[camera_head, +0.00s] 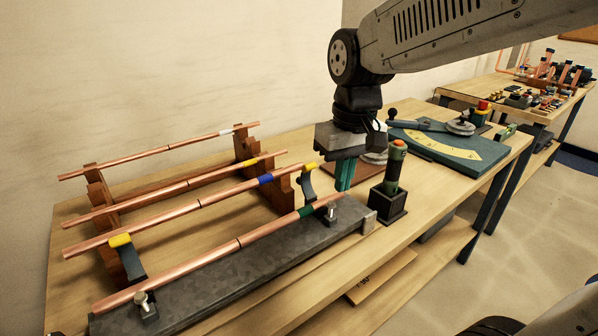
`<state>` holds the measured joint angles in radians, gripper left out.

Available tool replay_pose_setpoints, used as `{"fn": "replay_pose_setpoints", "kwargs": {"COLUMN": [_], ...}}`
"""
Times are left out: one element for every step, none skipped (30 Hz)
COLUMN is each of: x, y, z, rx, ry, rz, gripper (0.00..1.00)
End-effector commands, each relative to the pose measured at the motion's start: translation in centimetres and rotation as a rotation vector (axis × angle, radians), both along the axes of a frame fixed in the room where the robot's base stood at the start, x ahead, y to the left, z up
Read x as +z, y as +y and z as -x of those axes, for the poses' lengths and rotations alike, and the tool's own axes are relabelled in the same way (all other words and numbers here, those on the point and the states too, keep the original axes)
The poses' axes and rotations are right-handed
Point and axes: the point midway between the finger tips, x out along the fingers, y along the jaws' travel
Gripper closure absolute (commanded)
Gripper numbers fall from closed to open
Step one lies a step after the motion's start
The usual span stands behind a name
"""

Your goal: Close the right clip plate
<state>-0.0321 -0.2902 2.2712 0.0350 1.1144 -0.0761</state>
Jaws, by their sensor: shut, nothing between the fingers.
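The right clip plate (307,186) is a dark curved plate with a yellow tip. It stands raised behind the right end of the grey metal fixture (205,285). A copper tube (262,232) with a green band lies along the fixture. The left clip plate (130,262), also dark with a yellow tip, stands raised near the fixture's left end. My gripper (344,187) points down with its teal fingers shut and empty. It appears just right of the right clip plate, above the fixture's right end. I cannot tell whether it touches anything.
Copper tubes with white, yellow and blue bands rest on a wooden rack (245,150) behind the fixture. A black holder (387,204) with an orange-topped tool (396,160) stands right of my gripper. A green bending board (450,147) lies farther right on the bench.

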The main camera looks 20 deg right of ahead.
Motion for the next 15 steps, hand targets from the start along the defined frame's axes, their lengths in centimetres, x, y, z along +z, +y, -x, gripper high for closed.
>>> {"fn": "replay_pose_setpoints", "kwargs": {"x": [-0.1,-0.1,0.0,0.0,0.1,0.3,0.5,0.8,1.4,2.1,2.8,3.1,3.0,2.7,2.4], "y": [0.4,0.6,0.9,1.1,1.2,1.5,1.6,1.7,1.9,2.0,2.0,2.0,2.1,2.1,2.1], "z": [-2.8,-4.4,-6.5,-7.9,-9.3,-11.1,-12.3,-13.5,-15.0,-15.8,-16.3,-16.7,-16.8,-16.9,-16.9], "rx": [0.019,0.033,0.049,0.063,0.074,0.092,0.103,0.115,0.131,0.144,0.153,0.166,0.175,0.18,0.183], "ry": [-0.011,-0.024,-0.044,-0.06,-0.077,-0.102,-0.122,-0.145,-0.18,-0.209,-0.232,-0.255,-0.26,-0.261,-0.261], "rz": [-0.006,-0.01,-0.014,-0.017,-0.019,-0.021,-0.023,-0.025,-0.026,-0.026,-0.025,-0.023,-0.022,-0.021,-0.019], "gripper": [1.0,1.0,1.0,1.0,1.0,1.0,1.0,1.0,1.0,1.0,1.0,1.0,1.0,1.0,1.0]}}
